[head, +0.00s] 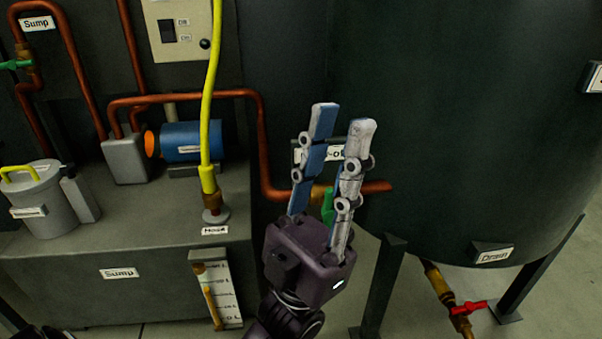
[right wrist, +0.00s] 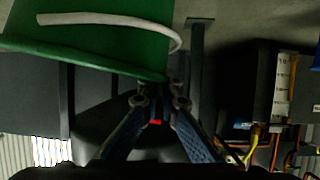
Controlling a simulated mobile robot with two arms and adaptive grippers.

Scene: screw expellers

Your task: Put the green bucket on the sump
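The green bucket (right wrist: 95,45) shows large at the top of the right wrist view, with a pale curved handle (right wrist: 105,19); part of it is cut off. My right gripper (right wrist: 170,88) has its fingers drawn in at the bucket's rim and appears shut on it, though the tips are dark and partly hidden. The sump (head: 130,235) is a grey box at the left of the head view, with a "Sump" label. The bucket does not show there. My left gripper (head: 342,117) is open and empty, fingers pointing up, in front of the pipes and tank.
On the sump stand a grey lidded can (head: 45,205) with a yellow handle, a blue motor (head: 193,141) and a yellow hose (head: 207,110). The sump's front top strip looks bare. A big dark tank (head: 460,120) on legs stands right, with a red-handled drain valve (head: 468,307).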

